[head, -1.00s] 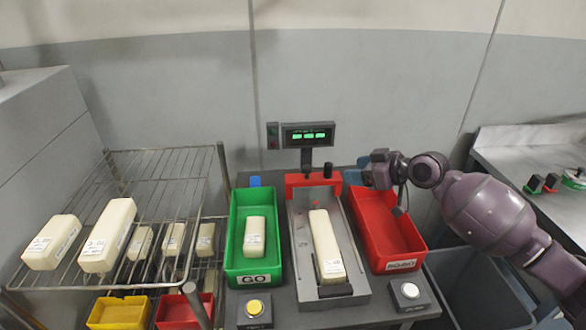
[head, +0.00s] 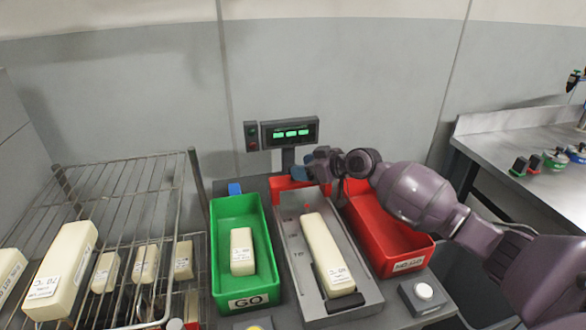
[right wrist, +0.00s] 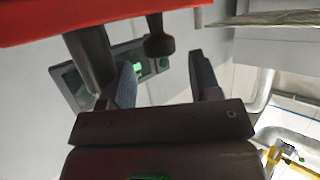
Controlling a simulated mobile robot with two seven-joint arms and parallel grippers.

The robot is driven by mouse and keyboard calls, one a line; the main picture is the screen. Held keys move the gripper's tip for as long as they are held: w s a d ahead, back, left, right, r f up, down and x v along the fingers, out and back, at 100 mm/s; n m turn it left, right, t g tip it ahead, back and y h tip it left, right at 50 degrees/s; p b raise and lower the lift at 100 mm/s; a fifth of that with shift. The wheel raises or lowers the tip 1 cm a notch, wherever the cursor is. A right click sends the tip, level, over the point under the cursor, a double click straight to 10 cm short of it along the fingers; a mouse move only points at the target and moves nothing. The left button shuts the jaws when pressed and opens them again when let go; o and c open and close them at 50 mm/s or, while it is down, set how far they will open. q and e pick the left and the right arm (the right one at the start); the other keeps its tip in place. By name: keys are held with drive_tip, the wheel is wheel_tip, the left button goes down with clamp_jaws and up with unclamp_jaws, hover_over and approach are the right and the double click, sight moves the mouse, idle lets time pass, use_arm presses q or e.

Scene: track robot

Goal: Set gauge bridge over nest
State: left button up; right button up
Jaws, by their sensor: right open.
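The red gauge bridge (head: 283,183) stands across the back end of the grey nest fixture (head: 292,228), behind a long cream block (head: 326,250) lying in the nest. My right gripper (head: 306,172) is at the right end of the bridge and covers part of it. In the right wrist view its two fingers (right wrist: 165,82) are apart, with nothing between them. A dark knob (right wrist: 159,40) and a red bar (right wrist: 170,8) show just beyond the fingertips. I cannot tell whether the fingers touch the knob. My left gripper is not in view.
A green GO bin (head: 222,270) with a short cream block (head: 242,250) stands left of the nest. A red bin (head: 398,243) stands close on the right, under my right arm. A lit display (head: 290,132) rises behind. A wire rack (head: 140,200) with several blocks is at left.

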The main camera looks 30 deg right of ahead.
drive_tip(key=shift+x, duration=1.95)
clamp_jaws()
